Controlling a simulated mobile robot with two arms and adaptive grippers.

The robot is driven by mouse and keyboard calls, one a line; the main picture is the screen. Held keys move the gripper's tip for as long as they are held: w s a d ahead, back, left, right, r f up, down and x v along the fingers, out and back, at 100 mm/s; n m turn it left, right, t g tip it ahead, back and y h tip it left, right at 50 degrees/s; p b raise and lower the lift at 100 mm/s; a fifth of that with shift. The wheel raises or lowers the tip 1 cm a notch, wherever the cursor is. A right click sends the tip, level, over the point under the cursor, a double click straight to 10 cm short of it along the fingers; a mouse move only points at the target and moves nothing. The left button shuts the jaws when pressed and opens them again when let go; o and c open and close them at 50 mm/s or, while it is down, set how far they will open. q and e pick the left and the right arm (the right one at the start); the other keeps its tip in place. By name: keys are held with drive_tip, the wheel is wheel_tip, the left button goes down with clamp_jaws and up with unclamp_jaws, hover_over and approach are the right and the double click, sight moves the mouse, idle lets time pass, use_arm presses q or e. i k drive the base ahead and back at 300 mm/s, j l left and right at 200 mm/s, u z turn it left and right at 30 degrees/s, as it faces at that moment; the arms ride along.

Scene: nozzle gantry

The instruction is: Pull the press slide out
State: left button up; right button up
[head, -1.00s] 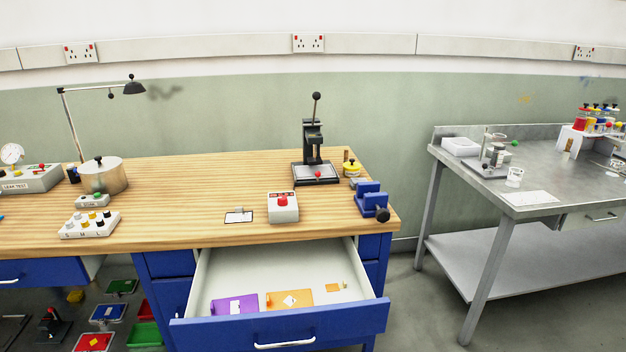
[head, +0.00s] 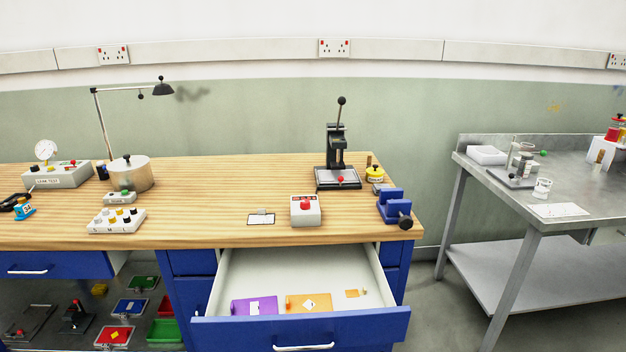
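The black arbor press (head: 336,150) stands upright at the back right of the wooden bench, with its lever and black ball knob pointing up. Its slide (head: 338,179) is a flat plate at the base with a red knob at its front; how far in or out it sits I cannot tell for sure. Neither of my grippers is in the head view.
The blue drawer (head: 300,328) below the bench is open and juts forward, holding purple and orange cards. A red-button box (head: 305,210) and a blue vise (head: 394,206) stand near the press. A steel table (head: 560,185) is on the right.

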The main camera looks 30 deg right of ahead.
sight(348, 175)
drive_tip(key=l+u, duration=1.05)
